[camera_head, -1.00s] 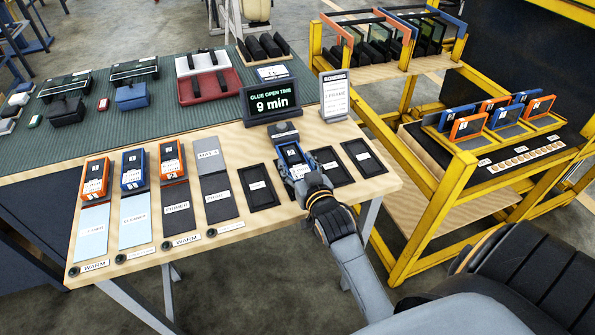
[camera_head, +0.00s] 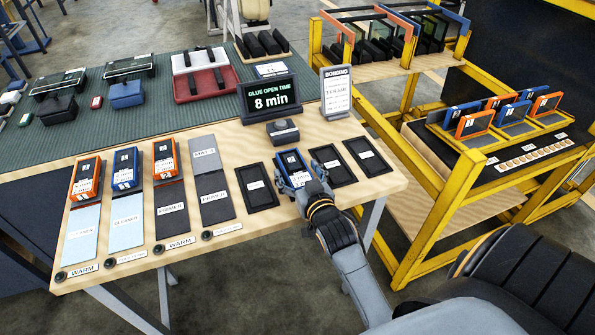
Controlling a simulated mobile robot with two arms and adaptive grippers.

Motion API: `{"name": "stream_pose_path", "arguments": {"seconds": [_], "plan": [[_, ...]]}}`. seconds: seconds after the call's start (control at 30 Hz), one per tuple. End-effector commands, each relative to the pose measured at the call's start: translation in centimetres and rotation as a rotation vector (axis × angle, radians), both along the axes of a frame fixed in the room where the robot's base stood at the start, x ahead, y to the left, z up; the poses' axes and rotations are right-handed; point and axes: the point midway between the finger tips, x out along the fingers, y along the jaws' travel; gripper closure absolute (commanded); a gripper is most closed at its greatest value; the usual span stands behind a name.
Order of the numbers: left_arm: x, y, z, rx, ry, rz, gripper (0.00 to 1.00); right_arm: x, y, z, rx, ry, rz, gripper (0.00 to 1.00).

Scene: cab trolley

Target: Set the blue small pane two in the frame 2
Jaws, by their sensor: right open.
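A small blue-edged pane (camera_head: 291,162) with a dark face and a white label lies at one dark recessed place in the middle of the wooden table's right part. My right gripper (camera_head: 297,181) is open at its near end, with its fingers around the pane's sides. The gripper hides the pane's near part, and I cannot tell whether the fingers touch it. The labels are too small to read, so I cannot tell which place is frame 2. Similar dark recessed places lie to the left (camera_head: 257,186) and right (camera_head: 333,165). My left gripper is not in view.
A display (camera_head: 270,98) reading 8 min and a bonding sign (camera_head: 335,92) stand behind my gripper. A yellow trolley (camera_head: 447,195) with blue and orange panes is at right.

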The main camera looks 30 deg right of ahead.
Motion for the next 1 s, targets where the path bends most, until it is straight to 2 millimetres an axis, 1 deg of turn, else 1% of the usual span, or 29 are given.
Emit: {"name": "stream_pose_path", "arguments": {"seconds": [0.13, 0.23, 0.37, 0.5, 0.6, 0.7, 0.83, 1.0], "plan": [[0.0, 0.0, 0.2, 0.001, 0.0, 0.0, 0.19, 0.0, 0.0, 0.5, 0.0, -0.002, 0.0, 0.19], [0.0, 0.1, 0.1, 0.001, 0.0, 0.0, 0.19, -1.1, 0.3, 0.4, 0.0, 0.001, 0.0, 0.19], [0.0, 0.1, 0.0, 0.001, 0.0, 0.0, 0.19, -3.6, 0.9, 0.7, 0.002, 0.003, 0.0, 0.19], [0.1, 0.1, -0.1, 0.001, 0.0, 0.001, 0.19, -6.7, 1.6, 1.2, 0.002, 0.004, 0.0, 0.19], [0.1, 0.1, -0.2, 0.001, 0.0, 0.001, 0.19, -8.6, 2.0, 1.5, 0.002, 0.004, -0.001, 0.19], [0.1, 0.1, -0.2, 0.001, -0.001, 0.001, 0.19, -10.0, 2.4, 1.7, 0.002, 0.003, -0.001, 0.19], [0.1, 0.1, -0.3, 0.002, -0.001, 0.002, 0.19, -11.2, 2.6, 2.0, 0.0, 0.001, -0.001, 0.19], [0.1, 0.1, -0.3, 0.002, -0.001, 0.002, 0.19, -11.6, 2.8, 2.1, 0.0, 0.0, -0.001, 0.19]]}}
